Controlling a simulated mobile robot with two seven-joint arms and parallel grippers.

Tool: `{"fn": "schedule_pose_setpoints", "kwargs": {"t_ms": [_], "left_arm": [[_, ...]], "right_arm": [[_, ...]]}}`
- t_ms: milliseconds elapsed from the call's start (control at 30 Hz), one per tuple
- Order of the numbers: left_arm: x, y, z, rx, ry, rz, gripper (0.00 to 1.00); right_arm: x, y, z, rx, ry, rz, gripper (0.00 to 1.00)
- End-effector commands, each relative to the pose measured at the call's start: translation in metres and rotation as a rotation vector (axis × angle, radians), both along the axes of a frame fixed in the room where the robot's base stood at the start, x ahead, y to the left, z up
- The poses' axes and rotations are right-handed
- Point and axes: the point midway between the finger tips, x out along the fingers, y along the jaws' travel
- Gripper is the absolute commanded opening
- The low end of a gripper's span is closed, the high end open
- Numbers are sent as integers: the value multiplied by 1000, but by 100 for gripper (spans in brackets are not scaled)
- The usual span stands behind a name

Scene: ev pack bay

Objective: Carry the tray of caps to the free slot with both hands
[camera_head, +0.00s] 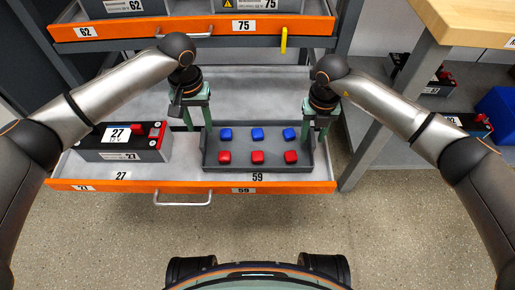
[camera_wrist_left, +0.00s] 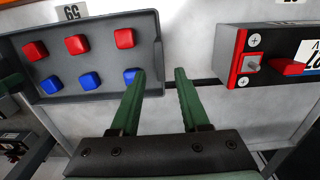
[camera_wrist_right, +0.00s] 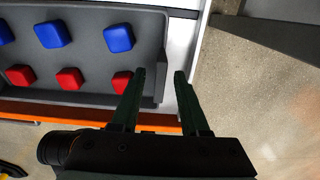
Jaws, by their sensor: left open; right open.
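The grey tray (camera_head: 240,165) of caps sits on the pulled-out shelf in the section labelled 59. It holds a row of blue caps (camera_head: 257,134) and a row of red caps (camera_head: 257,157). My left gripper (camera_head: 198,125) is open at the tray's left end; in the left wrist view its fingers (camera_wrist_left: 158,80) point down on either side of the tray's end wall (camera_wrist_left: 158,55). My right gripper (camera_head: 317,138) is open at the right end; in the right wrist view its fingers (camera_wrist_right: 160,80) are around the end wall (camera_wrist_right: 163,60). I cannot tell whether they touch it.
A battery module (camera_head: 122,142) labelled 27 stands on the shelf left of the tray. The orange shelf front (camera_head: 290,187) carries a handle (camera_head: 183,199). Bare shelf (camera_head: 255,85) lies behind the tray. A drawer labelled 75 (camera_head: 300,24) hangs above. A wooden bench (camera_head: 470,20) stands at right.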

Motion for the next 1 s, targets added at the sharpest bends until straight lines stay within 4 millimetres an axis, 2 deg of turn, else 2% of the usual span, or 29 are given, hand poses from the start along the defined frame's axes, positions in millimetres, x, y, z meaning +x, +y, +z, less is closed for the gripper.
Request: {"fn": "schedule_pose_setpoints", "kwargs": {"t_ms": [100, 233, 400, 533, 667, 1000], "left_arm": [[1, 0, 27, 0, -4, 0, 46], [1, 0, 50, 0, -2, 1, 46], [0, 1, 66, 2, -1, 1, 46], [0, 0, 70, 1, 0, 1, 46], [0, 1, 70, 1, 0, 1, 46], [0, 1, 69, 1, 0, 1, 46]], "right_arm": [[0, 0, 0, 0, 0, 0, 45], [0, 0, 0, 0, 0, 0, 45], [0, 0, 0, 0, 0, 0, 45], [1, 0, 8, 1, -2, 0, 45], [1, 0, 30, 1, -6, 1, 45], [1, 0, 99, 0, -4, 0, 45]]}}
